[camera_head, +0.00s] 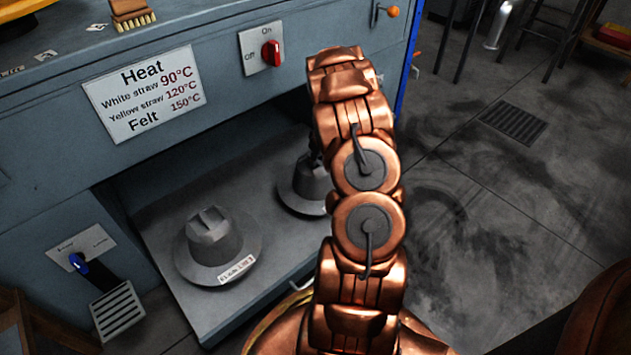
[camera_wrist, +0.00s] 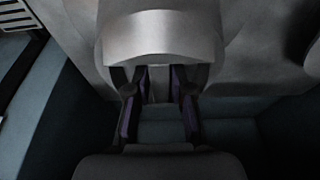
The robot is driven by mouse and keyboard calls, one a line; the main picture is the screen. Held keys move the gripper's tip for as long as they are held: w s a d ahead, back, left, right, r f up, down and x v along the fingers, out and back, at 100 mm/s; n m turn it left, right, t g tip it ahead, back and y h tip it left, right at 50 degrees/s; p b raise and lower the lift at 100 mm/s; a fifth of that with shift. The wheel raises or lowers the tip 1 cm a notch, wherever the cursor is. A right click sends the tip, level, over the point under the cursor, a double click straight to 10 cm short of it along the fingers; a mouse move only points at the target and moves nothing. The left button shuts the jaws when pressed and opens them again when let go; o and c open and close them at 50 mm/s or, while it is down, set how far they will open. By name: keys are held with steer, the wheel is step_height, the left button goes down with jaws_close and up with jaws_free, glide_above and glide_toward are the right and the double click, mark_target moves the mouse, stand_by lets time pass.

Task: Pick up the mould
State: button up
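One grey hat-shaped mould (camera_head: 213,240) stands upright on the low shelf (camera_head: 190,318), with a raised ridge on its crown and a white label on its brim. A second dark grey mould (camera_head: 305,190) stands behind it to the right, partly hidden by my arm. In the wrist view, a smooth, curved grey metal form (camera_wrist: 160,35) fills the top centre, close to the fingertips; I cannot tell which mould it is. My gripper (camera_wrist: 160,82) has its two purple-padded fingers apart, with a gap between them. Whether they touch the metal is unclear. In the head view the gripper is mostly hidden behind my arm.
The blue-grey cabinet (camera_head: 235,110) overhangs the shelf, bearing a temperature sign (camera_head: 143,93) and a red on/off switch (camera_head: 270,53). A blue lever (camera_head: 79,262) and slatted plate (camera_head: 117,308) are at lower left. The floor (camera_head: 500,220) to the right is open.

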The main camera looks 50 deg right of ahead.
jaws_close()
steer(key=shift+r, duration=0.1)
stand_by(0.4)
